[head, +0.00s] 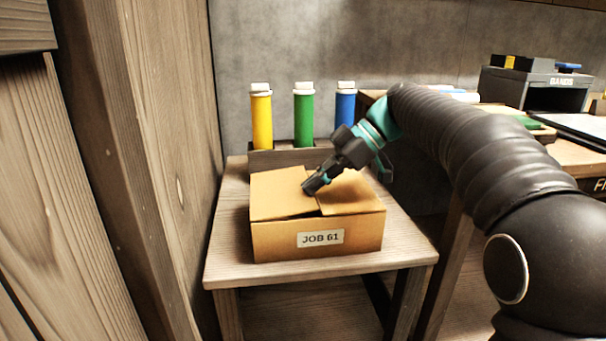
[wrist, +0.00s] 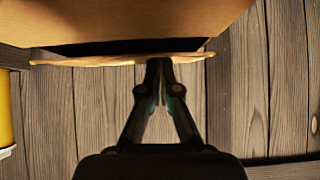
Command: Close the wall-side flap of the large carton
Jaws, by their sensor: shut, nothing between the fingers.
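The large carton (head: 275,243), labelled JOB 61, stands on a small wooden table. Its left flap (head: 275,198), on the wooden wall side, lies over the top, slightly tilted, with a thin dark gap under its front edge. The right flap (head: 352,195) also lies over the top. My gripper (head: 308,188) is shut and empty, its tips at the seam by the left flap's inner edge. In the wrist view the fingertips (wrist: 161,64) meet or nearly meet a thin flap edge (wrist: 100,61), with a dark gap between it and a carton surface (wrist: 120,18). Contact is not certain.
Yellow (head: 262,122), green (head: 304,120) and blue (head: 345,108) bottles stand behind the carton. The wooden wall (head: 165,150) is close on the left. A bench (head: 570,152) stands at the right. The small table (head: 225,245) has a bare strip around the carton.

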